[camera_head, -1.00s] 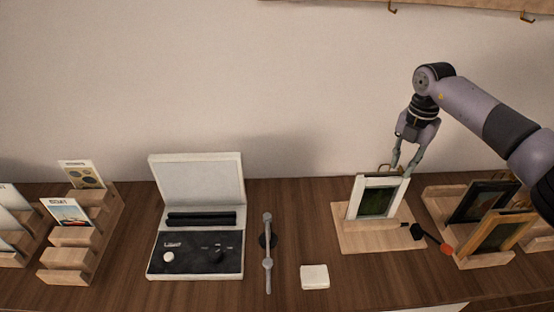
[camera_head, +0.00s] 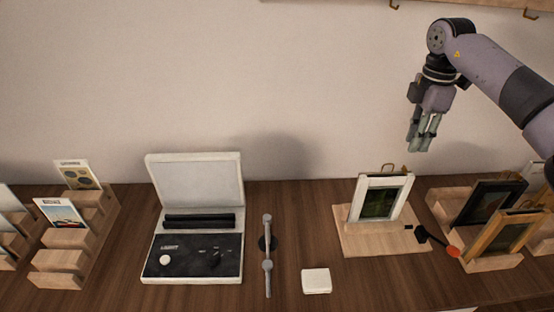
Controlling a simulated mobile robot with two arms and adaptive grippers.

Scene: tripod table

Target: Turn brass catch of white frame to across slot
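The white frame (camera_head: 362,199) stands upright on a light wooden base at the right of the table, with a dark green picture in it. The brass catch (camera_head: 390,168) shows as a thin loop above the frame's top edge. Whether it lies across the slot cannot be told at this size. My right gripper (camera_head: 419,148) hangs above and to the right of the frame, clear of it, pointing down. Its fingers look close together, seen partly side-on, and nothing shows between them. My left gripper is not in view.
A wooden rack (camera_head: 444,206) with dark and tan frames stands right of the white frame. A white block (camera_head: 316,281), a metal stand (camera_head: 267,240) and an open white case (camera_head: 194,165) are to the left.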

